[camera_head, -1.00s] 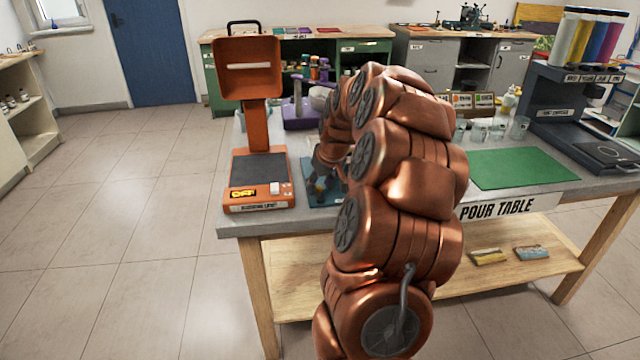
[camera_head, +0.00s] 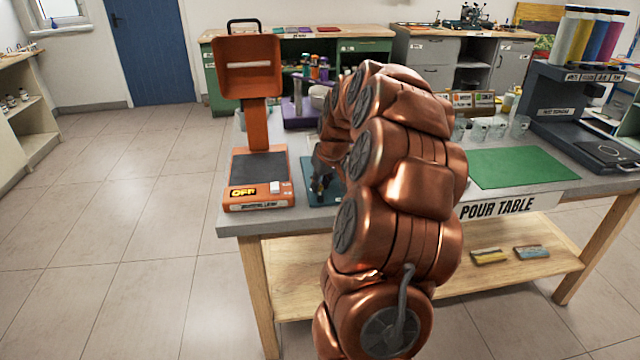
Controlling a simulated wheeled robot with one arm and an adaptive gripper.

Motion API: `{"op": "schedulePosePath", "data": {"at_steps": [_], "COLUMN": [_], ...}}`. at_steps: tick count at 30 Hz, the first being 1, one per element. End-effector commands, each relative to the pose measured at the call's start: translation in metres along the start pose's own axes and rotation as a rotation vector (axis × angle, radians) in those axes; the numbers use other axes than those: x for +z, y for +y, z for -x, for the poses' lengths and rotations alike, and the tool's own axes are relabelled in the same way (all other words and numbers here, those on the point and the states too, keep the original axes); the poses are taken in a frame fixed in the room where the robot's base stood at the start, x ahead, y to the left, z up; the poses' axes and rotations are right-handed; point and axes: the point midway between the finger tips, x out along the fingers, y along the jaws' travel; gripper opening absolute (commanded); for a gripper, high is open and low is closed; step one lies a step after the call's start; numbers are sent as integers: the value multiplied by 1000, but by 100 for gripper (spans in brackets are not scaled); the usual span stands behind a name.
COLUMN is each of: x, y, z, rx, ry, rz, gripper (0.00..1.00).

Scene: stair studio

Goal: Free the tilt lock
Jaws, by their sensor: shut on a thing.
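My gripper (camera_head: 321,184) is dark and small in the view, pointing down over a teal mat (camera_head: 311,186) on the grey pour table (camera_head: 240,222). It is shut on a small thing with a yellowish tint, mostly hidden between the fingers. My copper arm covers the area to its right. Behind the gripper is a purple stand (camera_head: 297,112) with an upright post and a light bowl (camera_head: 319,97) beside it, partly hidden by my arm. I cannot make out the tilt lock for sure.
An orange lamp-like device (camera_head: 259,195) with a raised head and an "OFF" display stands left of my gripper. A green mat (camera_head: 520,167) lies clear at right, with several clear cups (camera_head: 480,131) behind it. A dark dispenser (camera_head: 575,110) stands at far right.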

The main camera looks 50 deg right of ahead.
Motion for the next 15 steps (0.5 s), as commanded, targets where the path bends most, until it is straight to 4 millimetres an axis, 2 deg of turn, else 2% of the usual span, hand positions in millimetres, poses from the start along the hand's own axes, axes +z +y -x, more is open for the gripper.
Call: {"op": "schedulePosePath", "data": {"at_steps": [8, 15], "x": [3, 6], "y": [3, 7], "z": [-2, 0], "rx": [66, 151], "ry": [0, 2], "rz": [-148, -354], "gripper": [0, 0]}}
